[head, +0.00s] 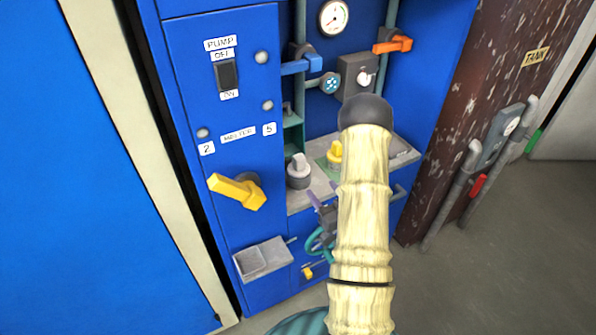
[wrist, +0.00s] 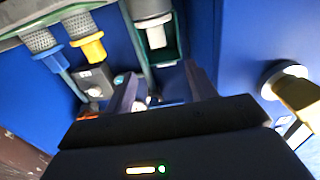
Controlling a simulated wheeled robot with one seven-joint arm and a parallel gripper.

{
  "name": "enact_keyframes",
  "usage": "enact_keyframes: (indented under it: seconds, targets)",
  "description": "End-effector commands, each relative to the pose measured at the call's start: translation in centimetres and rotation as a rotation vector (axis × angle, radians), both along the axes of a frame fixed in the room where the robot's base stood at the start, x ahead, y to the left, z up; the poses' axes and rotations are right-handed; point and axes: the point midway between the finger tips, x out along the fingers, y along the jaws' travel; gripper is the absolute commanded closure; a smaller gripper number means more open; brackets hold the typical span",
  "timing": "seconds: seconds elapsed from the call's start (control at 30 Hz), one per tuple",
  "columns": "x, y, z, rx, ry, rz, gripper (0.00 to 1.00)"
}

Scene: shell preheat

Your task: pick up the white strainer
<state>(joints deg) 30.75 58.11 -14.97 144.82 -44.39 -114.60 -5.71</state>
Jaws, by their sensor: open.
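The white strainer (head: 298,172) sits upright at the left end of a grey shelf on the blue cabinet, its pale knob on top. In the wrist view it appears upside down as a mesh cylinder with a white handle (wrist: 152,22), above the gap between my fingers. My gripper (head: 323,205) is in front of the cabinet, below and slightly right of the strainer in the head view. In the wrist view its two purple fingers (wrist: 160,82) stand apart with nothing held. My arm hides part of the gripper and of the shelf in the head view.
A yellow strainer (head: 335,152) stands right of the white one. A blue-handled strainer (wrist: 40,42) shows in the wrist view. A yellow lever (head: 238,191) sticks out at left. A small grey tray (head: 263,258) juts out below. Floor at right is clear.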

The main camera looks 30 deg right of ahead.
Motion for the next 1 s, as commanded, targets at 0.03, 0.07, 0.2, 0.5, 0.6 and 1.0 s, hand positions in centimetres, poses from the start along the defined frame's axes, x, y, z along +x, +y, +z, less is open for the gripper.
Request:
enact_keyframes:
  seconds: [0.03, 0.07, 0.2, 0.5, 0.6, 1.0]
  targets:
    - [0.4, 0.1, 0.1, -0.001, -0.002, 0.003, 0.44]
    - [0.7, 0.1, 0.1, -0.001, -0.003, 0.004, 0.44]
    - [2.7, 0.3, 0.3, -0.002, -0.004, 0.005, 0.44]
    - [8.1, 0.4, 0.2, -0.001, -0.004, 0.005, 0.44]
    - [9.8, 0.5, 0.2, -0.002, -0.003, 0.005, 0.44]
    - [12.1, 0.5, 0.0, 0.001, 0.0, 0.002, 0.44]
